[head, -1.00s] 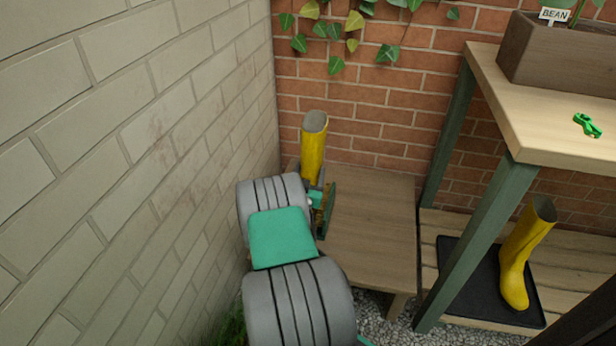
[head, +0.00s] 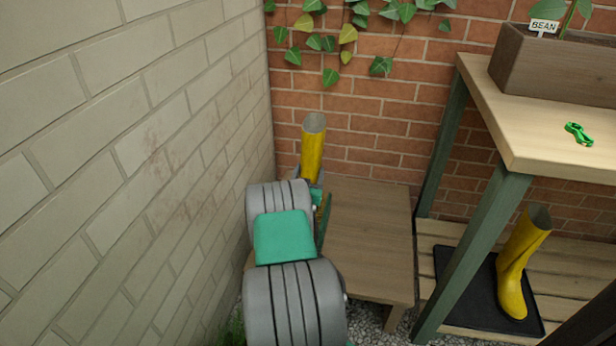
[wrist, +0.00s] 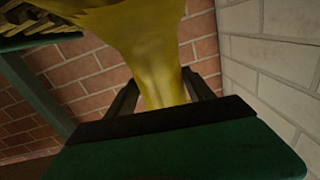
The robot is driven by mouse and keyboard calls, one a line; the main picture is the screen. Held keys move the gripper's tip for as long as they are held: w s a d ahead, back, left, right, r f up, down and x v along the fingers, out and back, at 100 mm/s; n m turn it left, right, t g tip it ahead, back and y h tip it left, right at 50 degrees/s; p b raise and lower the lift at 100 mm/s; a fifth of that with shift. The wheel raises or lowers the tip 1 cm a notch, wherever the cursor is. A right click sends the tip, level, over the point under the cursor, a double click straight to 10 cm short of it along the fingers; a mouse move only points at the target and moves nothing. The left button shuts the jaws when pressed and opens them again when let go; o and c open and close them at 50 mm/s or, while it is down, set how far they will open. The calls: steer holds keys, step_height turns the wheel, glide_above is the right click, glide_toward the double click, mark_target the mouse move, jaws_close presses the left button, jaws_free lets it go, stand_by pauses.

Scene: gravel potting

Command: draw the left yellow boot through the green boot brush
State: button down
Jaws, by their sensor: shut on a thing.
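The left yellow boot (head: 313,148) stands near the wall corner in the head view, shaft up, its lower part hidden behind my arm. In the wrist view the yellow boot (wrist: 150,55) rises between the dark fingers of my gripper (wrist: 160,92), which is shut on it. The green boot brush (head: 325,220) shows only as a narrow green piece beside the boot at the bench's left end. In the wrist view tan bristles and a green edge of the brush (wrist: 35,30) lie close to the boot at upper left. Whether they touch is unclear.
A wooden bench (head: 365,235) has clear top to the right of the brush. A pale wall (head: 130,180) stands close on the left, a brick wall behind. A second yellow boot (head: 520,265) stands on a black tray (head: 465,295) under the potting table (head: 540,140).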

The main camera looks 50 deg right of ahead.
mark_target(303, 167)
steer(key=shift+v, duration=4.6)
steer(key=shift+x, duration=5.45)
steer(key=shift+v, duration=5.5)
steer(key=shift+w+r, duration=0.15)
step_height(303, 167, up, 9)
steer(key=p, duration=0.6)
